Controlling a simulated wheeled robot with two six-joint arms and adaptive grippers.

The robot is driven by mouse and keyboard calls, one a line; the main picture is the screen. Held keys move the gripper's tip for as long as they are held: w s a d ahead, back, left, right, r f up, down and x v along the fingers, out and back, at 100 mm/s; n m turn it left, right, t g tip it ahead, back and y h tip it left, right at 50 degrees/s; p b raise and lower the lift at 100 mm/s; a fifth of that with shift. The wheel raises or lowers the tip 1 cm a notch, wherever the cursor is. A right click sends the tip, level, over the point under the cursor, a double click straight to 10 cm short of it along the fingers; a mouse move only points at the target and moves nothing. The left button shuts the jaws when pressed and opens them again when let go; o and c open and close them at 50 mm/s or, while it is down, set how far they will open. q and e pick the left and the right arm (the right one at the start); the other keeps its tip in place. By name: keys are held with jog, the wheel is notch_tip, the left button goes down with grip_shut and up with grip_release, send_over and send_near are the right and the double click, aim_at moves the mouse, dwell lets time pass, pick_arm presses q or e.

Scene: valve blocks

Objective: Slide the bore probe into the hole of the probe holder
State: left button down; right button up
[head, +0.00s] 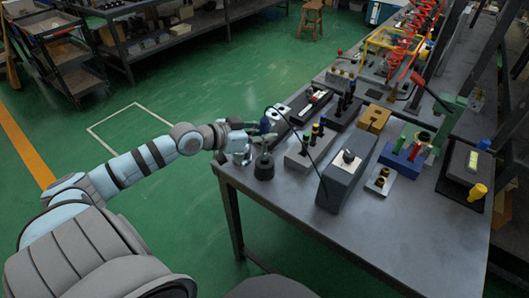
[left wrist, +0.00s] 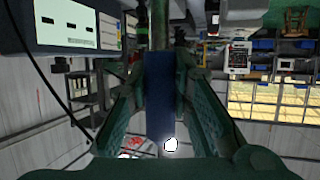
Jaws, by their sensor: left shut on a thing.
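My left gripper (head: 256,138) is at the table's left edge in the head view, shut on the blue bore probe (head: 265,125). A thin black cable arches from the probe toward a grey box. A black round piece with a short stem, apparently the probe holder (head: 264,169), stands at the table's corner just below the gripper. Its hole cannot be made out. The gripper hides part of the probe. My right gripper is not in view.
A tan block (head: 374,118) and a blue block (head: 401,158) lie farther right. The table's front (head: 400,235) is clear.

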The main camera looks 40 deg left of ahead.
aim_at(264, 147)
pick_arm(q)
notch_tip(264, 147, down, 5)
jog(key=shift+r+b, duration=0.1)
jog(key=shift+b, duration=0.75)
jog(key=shift+f, duration=0.2)
jog(key=c, duration=1.4)
grip_release()
jog(key=shift+c, duration=0.2)
jog(key=shift+r, duration=0.1)
